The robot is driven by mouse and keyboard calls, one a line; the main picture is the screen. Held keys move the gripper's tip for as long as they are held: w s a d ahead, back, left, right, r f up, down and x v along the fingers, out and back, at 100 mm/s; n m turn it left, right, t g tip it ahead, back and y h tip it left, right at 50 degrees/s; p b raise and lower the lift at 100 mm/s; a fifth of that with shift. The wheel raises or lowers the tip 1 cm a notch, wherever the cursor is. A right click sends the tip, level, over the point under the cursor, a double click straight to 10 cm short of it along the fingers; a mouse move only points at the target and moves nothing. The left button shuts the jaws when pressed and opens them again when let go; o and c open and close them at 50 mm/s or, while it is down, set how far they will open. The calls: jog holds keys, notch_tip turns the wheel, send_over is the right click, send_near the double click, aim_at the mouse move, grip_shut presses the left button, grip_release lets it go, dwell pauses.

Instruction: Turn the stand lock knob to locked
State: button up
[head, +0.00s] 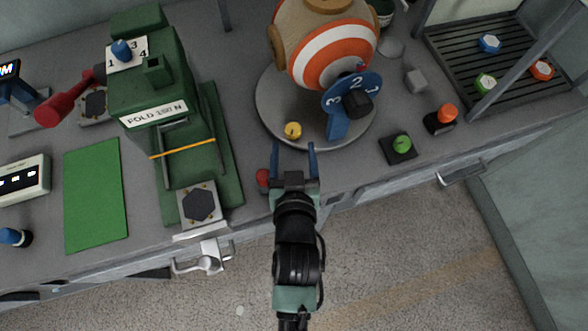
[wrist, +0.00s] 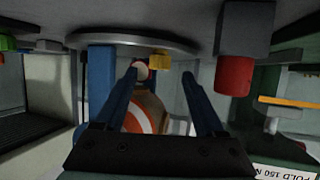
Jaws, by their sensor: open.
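A small yellow knob (head: 293,130) sits on the front rim of the round grey stand (head: 270,95); I take it for the stand lock knob. My gripper (head: 294,148) is open and empty just in front of it, fingers pointing at it. In the wrist view, which looks inverted, the yellow knob (wrist: 159,61) shows between and beyond the fingertips, apart from both. I cannot read whether it is locked. An orange, white and tan ball (head: 325,45) rests on the stand. A blue numbered dial plate (head: 338,124) with a black knob (head: 358,102) stands right of the yellow knob.
A red knob (head: 262,178) is close left of my gripper at the bench edge. The green press (head: 150,85) stands further left. A green button (head: 401,143) and an orange one (head: 447,112) lie right.

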jog(key=v, duration=0.7)
jog(key=shift+s+r, duration=0.15)
jog(key=shift+s, duration=0.15)
